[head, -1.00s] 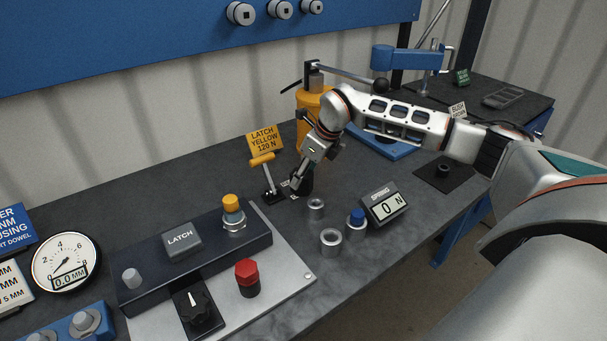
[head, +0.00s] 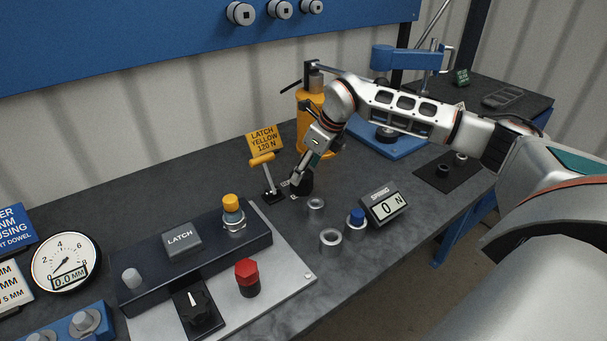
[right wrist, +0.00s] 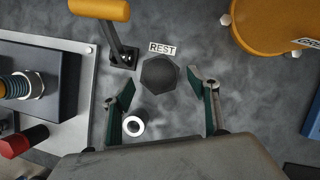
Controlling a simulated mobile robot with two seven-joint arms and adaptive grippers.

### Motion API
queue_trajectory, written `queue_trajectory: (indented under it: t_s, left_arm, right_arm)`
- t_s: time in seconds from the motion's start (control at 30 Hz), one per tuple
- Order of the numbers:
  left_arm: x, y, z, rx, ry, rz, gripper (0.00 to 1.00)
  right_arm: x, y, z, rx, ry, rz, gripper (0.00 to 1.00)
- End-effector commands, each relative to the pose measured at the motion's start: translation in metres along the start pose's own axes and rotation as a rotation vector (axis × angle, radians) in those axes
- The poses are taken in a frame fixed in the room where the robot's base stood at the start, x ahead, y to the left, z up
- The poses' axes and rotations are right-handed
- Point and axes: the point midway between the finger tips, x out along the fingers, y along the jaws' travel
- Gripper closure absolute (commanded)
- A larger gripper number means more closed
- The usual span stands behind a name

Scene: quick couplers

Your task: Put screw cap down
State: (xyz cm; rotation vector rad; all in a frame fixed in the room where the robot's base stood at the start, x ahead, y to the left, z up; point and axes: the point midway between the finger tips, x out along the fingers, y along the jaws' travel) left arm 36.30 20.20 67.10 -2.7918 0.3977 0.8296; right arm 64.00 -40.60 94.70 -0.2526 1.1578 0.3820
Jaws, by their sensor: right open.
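The screw cap, a dark hexagonal cap (right wrist: 159,74), stands on the grey bench next to the REST label (right wrist: 162,48). In the head view the cap (head: 304,186) is partly covered by my right gripper (head: 301,174). In the right wrist view my right gripper (right wrist: 161,84) is open, its two green-padded fingers apart on either side of the cap, with clear gaps to it. The fingers appear to be above or just behind the cap; the exact height is hard to tell. My left gripper is not in view.
The latch lever (head: 262,160) stands close to the cap, with its yellow sign (head: 265,140) behind. A yellow cylinder (head: 305,135) is behind my right arm. Metal rings (head: 330,240) and the spring gauge (head: 386,207) lie to the right. The latch fixture (head: 205,255) is front left.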

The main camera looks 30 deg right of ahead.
Motion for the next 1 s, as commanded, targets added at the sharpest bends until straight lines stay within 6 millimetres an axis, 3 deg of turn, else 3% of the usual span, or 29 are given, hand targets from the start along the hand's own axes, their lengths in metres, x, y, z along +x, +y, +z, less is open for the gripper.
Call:
queue_trajectory:
  t_s: [0.2, 0.43, 0.63, 1.0]
  left_arm:
    - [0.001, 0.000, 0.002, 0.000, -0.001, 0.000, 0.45]
    - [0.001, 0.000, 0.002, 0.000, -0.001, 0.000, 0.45]
    - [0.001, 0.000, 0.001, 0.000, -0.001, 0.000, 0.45]
    - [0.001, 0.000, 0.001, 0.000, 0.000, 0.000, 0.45]
  right_arm:
    - [-0.048, -0.001, 0.001, -0.001, -0.003, -0.002, 0.40]
    - [-0.084, -0.001, 0.001, 0.000, -0.002, -0.002, 0.40]
    - [-0.094, 0.000, 0.000, 0.000, 0.000, 0.000, 0.40]
    - [-0.095, 0.000, 0.000, 0.000, 0.000, 0.000, 0.40]
